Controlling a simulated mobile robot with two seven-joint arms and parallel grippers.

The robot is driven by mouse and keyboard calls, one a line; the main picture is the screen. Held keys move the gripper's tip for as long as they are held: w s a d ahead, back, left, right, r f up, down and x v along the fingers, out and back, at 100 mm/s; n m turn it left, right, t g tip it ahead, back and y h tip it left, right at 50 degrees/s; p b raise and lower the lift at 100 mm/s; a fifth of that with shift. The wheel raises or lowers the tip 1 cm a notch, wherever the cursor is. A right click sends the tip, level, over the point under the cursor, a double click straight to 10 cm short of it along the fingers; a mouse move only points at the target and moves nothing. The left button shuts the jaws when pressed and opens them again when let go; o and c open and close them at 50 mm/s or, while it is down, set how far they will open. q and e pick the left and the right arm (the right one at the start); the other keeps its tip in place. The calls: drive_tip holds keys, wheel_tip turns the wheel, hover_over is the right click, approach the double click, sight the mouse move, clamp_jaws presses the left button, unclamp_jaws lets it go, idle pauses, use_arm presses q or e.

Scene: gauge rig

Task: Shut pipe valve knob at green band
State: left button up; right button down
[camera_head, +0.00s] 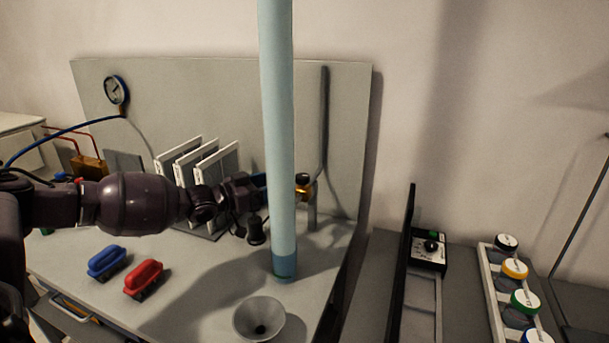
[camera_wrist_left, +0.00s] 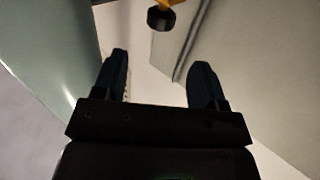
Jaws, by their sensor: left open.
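A small black valve knob (camera_head: 302,178) sits on a brass body (camera_head: 303,190) on the grey pipe (camera_head: 324,120), just right of a tall pale-blue column in the head view. The knob also shows in the left wrist view (camera_wrist_left: 160,18), beyond the fingertips. My left gripper (camera_wrist_left: 160,68) is open and empty, its two dark fingers apart from the knob. In the head view my left arm reaches in from the left, and the column hides the fingertips. A thin green band (camera_head: 283,277) shows at the column's foot; I see no green band on the valve. My right gripper is out of view.
The pale column (camera_head: 278,130) stands in front of the valve. White upright plates (camera_head: 215,165) stand behind my forearm. A gauge (camera_head: 116,90) hangs on the back panel.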

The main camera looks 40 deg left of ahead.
sight(303, 175)
use_arm(q)
drive_tip(key=b+x, duration=0.2)
drive_tip(key=x, duration=0.7)
drive_tip(key=shift+f, duration=0.1)
drive_tip(key=shift+w+d, duration=0.25)
drive_tip(key=shift+w, duration=0.35)
